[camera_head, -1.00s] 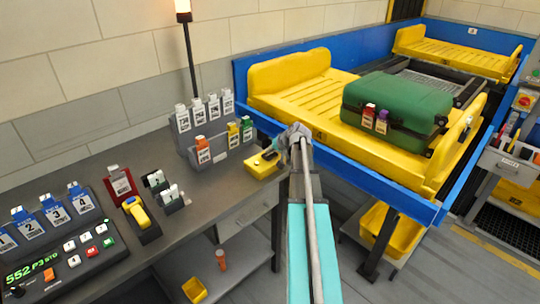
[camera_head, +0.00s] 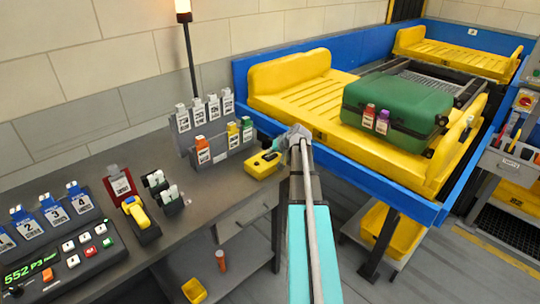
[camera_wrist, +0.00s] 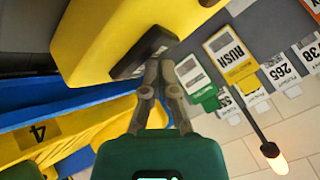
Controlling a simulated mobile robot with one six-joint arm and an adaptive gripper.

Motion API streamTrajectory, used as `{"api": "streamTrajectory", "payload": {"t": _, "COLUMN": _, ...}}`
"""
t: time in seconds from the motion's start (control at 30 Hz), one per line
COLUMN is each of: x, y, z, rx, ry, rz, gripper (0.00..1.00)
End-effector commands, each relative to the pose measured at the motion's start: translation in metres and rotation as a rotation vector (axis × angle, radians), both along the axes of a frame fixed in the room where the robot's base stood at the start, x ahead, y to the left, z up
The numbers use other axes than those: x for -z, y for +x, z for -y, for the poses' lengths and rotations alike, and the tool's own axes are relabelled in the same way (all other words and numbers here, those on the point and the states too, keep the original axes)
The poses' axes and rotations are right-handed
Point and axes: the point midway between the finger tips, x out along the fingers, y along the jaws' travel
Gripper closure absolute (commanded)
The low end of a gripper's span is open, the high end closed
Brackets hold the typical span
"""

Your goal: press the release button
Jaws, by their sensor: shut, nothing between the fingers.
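A yellow box (camera_head: 262,166) stands on the grey desk at its right end. In the wrist view this yellow box (camera_wrist: 98,36) fills the top, with a dark panel (camera_wrist: 143,52) on its face. I cannot clearly make out a button there, and no release label is readable. My gripper (camera_wrist: 160,66) is shut and empty, its fingertips at the edge of the dark panel. Whether they touch it, I cannot tell. In the head view my gripper (camera_head: 276,150) is at the right of the box, partly hidden by my arm.
A tag rack (camera_head: 222,150) stands close behind the box. A console (camera_head: 62,255) with several buttons sits at the left, near a yellow scanner (camera_head: 138,213). A green suitcase (camera_head: 397,105) lies on a yellow tray (camera_head: 290,85) within the blue conveyor frame (camera_head: 375,181).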

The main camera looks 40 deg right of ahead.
Motion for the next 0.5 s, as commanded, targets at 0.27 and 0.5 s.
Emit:
{"api": "streamTrajectory", "payload": {"t": 0.27, "x": -0.005, "y": 0.0, "z": 0.0, "rx": -0.001, "ry": 0.0, "rz": -0.001, "gripper": 1.0}}
{"api": "streamTrajectory", "payload": {"t": 0.5, "x": -0.016, "y": 0.0, "z": 0.0, "rx": 0.0, "ry": 0.0, "rz": 0.0, "gripper": 1.0}}
